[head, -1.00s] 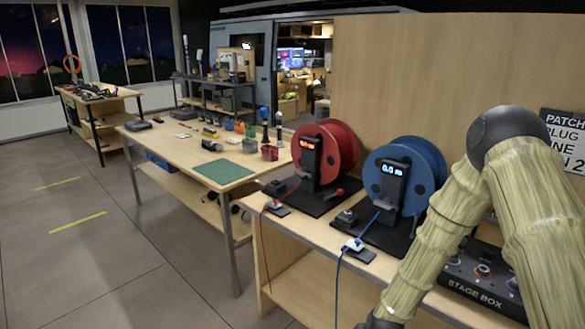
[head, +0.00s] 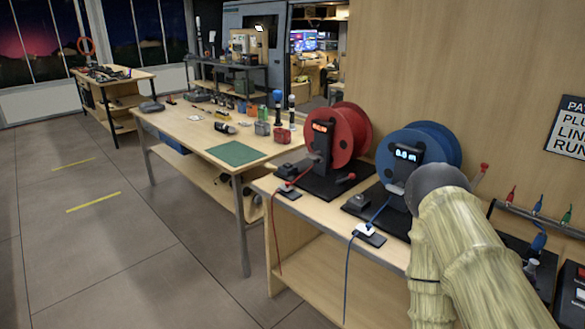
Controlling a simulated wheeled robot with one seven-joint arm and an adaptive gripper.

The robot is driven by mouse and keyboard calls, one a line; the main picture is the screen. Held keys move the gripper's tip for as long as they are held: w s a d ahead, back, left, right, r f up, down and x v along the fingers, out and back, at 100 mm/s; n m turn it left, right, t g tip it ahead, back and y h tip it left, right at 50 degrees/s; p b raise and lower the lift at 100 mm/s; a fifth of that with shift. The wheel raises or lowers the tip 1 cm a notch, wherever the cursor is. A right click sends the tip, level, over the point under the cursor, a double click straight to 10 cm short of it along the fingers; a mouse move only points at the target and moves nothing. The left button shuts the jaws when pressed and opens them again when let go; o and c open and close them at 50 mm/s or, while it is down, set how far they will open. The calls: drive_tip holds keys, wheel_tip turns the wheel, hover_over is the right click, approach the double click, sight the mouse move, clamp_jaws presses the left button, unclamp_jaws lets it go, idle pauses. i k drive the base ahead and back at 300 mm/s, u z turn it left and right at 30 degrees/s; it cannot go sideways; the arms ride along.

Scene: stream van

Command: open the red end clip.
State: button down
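The red cable reel (head: 352,135) stands on a black base at the back of the near bench. Its red cable (head: 303,178) runs down to a small clip (head: 286,186) on a dark plate at the bench's front left edge, then hangs over the edge. This looks like the red end clip; whether it is open or shut is too small to tell. My arm (head: 455,235) is at the right, in front of the blue reel's right side. My gripper is out of the picture, below the frame.
The blue reel (head: 440,140) stands right of the red one, with its blue cable through a similar clip (head: 367,230). A rail with colored plugs (head: 538,208) is at the far right. A long bench with a green mat (head: 235,153) lies to the left. The floor at left is clear.

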sight(285, 186)
drive_tip(key=z, duration=0.05)
drive_tip(key=k, duration=0.45)
drive_tip(key=u, duration=0.95)
drive_tip(key=i, duration=1.35)
drive_tip(key=z, duration=0.6)
